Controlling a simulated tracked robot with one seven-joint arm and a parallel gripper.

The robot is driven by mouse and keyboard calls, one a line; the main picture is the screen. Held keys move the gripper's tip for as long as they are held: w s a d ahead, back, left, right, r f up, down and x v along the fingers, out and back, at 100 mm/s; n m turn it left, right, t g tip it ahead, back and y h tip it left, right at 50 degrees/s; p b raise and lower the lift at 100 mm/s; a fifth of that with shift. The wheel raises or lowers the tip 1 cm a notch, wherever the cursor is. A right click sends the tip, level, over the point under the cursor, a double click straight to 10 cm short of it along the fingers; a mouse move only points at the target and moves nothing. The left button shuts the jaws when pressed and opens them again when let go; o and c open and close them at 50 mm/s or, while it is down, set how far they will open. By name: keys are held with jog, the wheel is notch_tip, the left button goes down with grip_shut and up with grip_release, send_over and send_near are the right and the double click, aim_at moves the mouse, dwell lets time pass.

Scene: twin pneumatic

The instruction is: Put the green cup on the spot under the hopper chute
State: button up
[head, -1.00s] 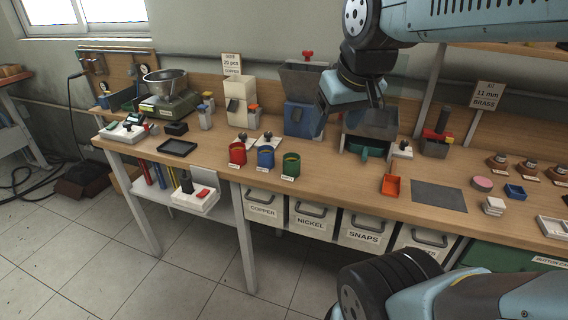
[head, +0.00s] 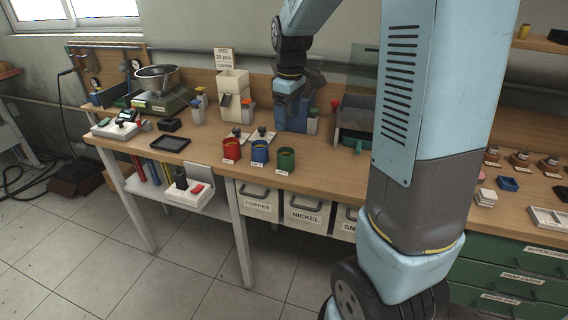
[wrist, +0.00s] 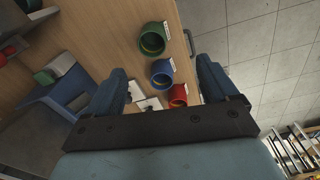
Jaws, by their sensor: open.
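The green cup (head: 285,160) stands upright on the bench at the right end of a row with the blue cup (head: 260,152) and the red cup (head: 231,150). The green cup also shows in the wrist view (wrist: 152,40), at the top of the row. My gripper (head: 290,98) is open and empty, above and behind the cups, in front of the blue hopper (head: 292,118). In the wrist view its fingers (wrist: 160,66) are spread, with the cups below and beyond them. A white hopper (head: 232,98) stands left of the blue one. I cannot make out a marked spot under either chute.
Two white cards with dark knobs (head: 262,136) lie between the hoppers and cups. A black tray (head: 168,143) and a scale (head: 160,101) are at left.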

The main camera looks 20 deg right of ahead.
aim_at(286, 157)
jog(key=shift+n+g, duration=0.3)
jog(key=shift+n, duration=0.2)
jog(key=w+f, duration=0.1)
jog(key=f, duration=0.2)
jog(key=w+f, duration=0.1)
jog(key=f, duration=0.7)
jog(key=shift+w+f, duration=0.25)
jog(key=shift+w, duration=0.15)
jog(key=shift+w+d+f, duration=0.1)
jog(key=shift+w+f, duration=0.05)
jog(key=shift+f, duration=1.25)
jog(key=shift+w+d+f, duration=0.1)
jog(key=shift+w+f, duration=0.05)
jog(key=shift+f, duration=1.2)
jog(key=shift+r, duration=0.1)
jog(key=c, duration=1.2)
